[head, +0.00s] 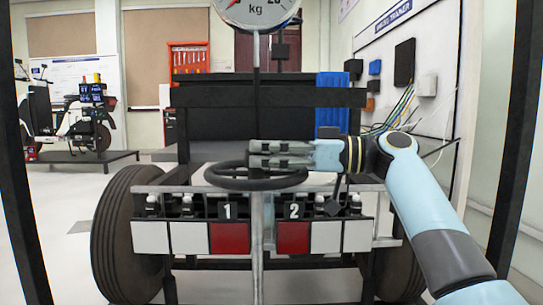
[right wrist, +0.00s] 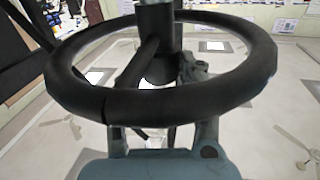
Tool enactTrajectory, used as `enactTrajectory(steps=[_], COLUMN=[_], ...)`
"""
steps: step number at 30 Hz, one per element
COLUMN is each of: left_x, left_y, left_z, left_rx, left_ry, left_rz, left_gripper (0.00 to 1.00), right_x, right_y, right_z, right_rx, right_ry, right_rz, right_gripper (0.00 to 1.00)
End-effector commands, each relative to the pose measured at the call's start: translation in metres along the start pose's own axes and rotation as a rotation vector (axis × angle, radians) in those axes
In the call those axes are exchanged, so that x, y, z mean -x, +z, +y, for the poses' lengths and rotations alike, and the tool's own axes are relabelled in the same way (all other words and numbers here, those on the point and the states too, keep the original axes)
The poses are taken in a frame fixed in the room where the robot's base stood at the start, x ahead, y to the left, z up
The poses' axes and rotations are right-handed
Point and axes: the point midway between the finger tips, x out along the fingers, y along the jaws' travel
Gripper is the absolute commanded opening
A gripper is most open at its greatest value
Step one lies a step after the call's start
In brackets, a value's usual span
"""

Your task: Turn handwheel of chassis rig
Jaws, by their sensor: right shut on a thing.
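The handwheel (head: 255,186) is a black ring lying nearly flat at the top of a grey post in the middle of the chassis rig (head: 340,96). My right gripper (head: 254,155) reaches in from the right, level, over the far side of the wheel, and is shut on it. In the right wrist view the handwheel rim (right wrist: 165,104) crosses in front of the fingers, with the dark hub and a spoke beyond. My left gripper is not in view.
A row of white and red panels (head: 229,238) marked 1 and 2 sits below, between two tyres (head: 125,235). A wall board with cables (head: 403,70) stands at right. Open floor lies at left.

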Motion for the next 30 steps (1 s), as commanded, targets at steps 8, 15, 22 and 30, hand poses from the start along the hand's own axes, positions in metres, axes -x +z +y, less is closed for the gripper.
enactTrajectory(steps=[8, 15, 22, 30], left_x=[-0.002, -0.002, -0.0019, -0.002], left_y=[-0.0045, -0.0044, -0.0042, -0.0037], left_z=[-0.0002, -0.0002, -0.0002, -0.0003], left_rx=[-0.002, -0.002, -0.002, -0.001], left_ry=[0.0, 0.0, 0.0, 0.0], left_rz=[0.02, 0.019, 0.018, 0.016], left_gripper=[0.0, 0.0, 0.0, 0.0], right_x=[-0.0005, -0.0005, -0.0005, 0.0065], right_y=[-0.0007, -0.0009, -0.0005, 0.0002], right_z=[0.0012, 0.0013, 0.0008, 0.001], right_rx=[0.001, 0.001, 0.001, 0.001], right_ry=[-0.005, -0.004, -0.006, -0.005], right_rz=[0.0, 0.0, 0.0, -0.002], right_gripper=[0.0, 0.44, 0.62, 0.62])
